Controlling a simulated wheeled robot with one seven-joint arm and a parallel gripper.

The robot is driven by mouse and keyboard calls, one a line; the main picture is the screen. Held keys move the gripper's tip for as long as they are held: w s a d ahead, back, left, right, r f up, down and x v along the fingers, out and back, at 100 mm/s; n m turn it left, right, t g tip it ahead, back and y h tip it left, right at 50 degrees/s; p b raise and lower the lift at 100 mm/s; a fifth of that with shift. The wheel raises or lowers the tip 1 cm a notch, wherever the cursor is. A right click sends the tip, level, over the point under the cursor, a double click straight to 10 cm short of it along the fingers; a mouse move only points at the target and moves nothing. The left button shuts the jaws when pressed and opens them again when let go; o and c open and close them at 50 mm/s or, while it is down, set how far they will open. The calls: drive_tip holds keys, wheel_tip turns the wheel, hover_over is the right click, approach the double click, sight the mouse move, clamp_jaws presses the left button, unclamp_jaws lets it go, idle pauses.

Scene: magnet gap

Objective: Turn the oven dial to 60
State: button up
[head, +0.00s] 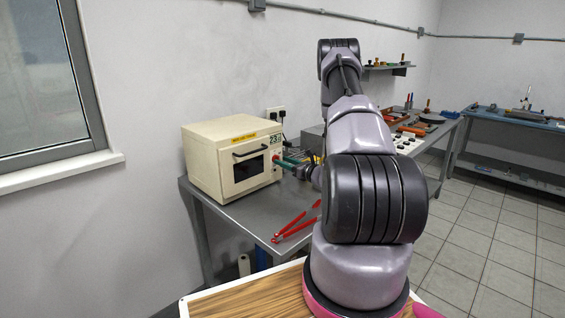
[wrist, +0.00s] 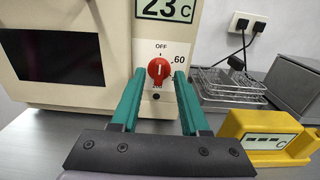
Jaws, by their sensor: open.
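The cream oven (head: 230,160) stands on the grey metal table, with its dark window and handle facing me. In the wrist view its red dial (wrist: 158,69) sits below a display reading 23 C (wrist: 166,9). The dial's white mark points up, near OFF; the 60 label (wrist: 180,57) is to its upper right. My gripper (wrist: 159,74) is open, its two green fingers on either side of the dial. I cannot tell whether they touch it.
A yellow meter (wrist: 264,137) and a wire basket (wrist: 228,84) stand to the right of the oven. A wall socket (wrist: 246,24) with black plugs is behind. Red-handled tongs (head: 296,226) lie on the metal table (head: 240,215). The table front is otherwise clear.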

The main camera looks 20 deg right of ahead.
drive_tip(key=shift+w+a, duration=0.25)
drive_tip(key=shift+w, duration=0.25)
clamp_jaws()
drive_tip(key=shift+m, duration=0.3)
drive_tip(key=m, duration=1.1)
drive_tip(key=shift+d+f, duration=0.1)
drive_tip(key=shift+d, duration=0.1)
